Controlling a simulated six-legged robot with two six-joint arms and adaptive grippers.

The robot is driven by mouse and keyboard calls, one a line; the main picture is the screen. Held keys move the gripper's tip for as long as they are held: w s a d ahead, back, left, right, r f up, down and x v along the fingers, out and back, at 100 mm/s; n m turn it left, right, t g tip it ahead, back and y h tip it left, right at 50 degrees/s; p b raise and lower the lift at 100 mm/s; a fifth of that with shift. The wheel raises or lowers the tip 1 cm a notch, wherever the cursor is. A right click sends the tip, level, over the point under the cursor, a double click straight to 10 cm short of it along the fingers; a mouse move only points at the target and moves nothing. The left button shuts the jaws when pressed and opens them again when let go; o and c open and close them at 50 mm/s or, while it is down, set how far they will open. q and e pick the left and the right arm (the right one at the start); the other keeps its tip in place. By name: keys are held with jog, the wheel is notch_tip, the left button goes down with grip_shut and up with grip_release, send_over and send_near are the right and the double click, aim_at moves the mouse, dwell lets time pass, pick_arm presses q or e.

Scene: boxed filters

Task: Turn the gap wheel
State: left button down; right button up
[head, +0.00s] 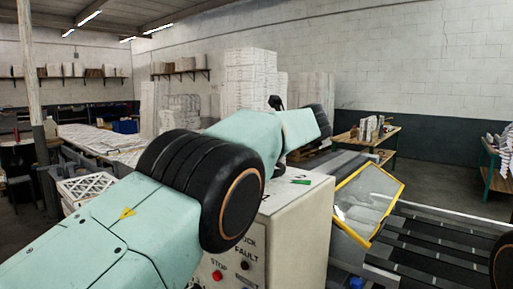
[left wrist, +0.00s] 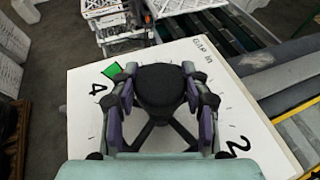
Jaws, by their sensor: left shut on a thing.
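The gap wheel (left wrist: 160,90) is a black, rounded knob on the pale top of a control box (left wrist: 85,125), in the left wrist view. Dark struts spread out below it. The dial around it shows the numbers 4 and 2 and the words "GAP in". A green marker (left wrist: 112,70) sits beside the 4; it also shows on the box top in the head view (head: 300,181). My left gripper (left wrist: 160,72) is shut on the wheel, one purple-and-black finger on each side. In the head view my left arm hides the wheel. My right gripper is not in view.
The control box front (head: 285,245) carries a red stop button (head: 217,275) and a fault lamp. A yellow-framed clear guard (head: 368,203) stands right of it, beside dark conveyor strips (head: 440,245). Stacked white boxes (head: 250,80) stand behind my left arm.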

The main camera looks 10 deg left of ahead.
pick_arm(q)
jog(key=shift+f, duration=0.55)
dwell(0.4)
jog(key=c, duration=1.1)
grip_release()
jog(key=o, duration=0.5)
jog(key=shift+s+r, duration=0.1)
jog(key=shift+r, duration=0.25)
jog(key=shift+c, duration=0.2)
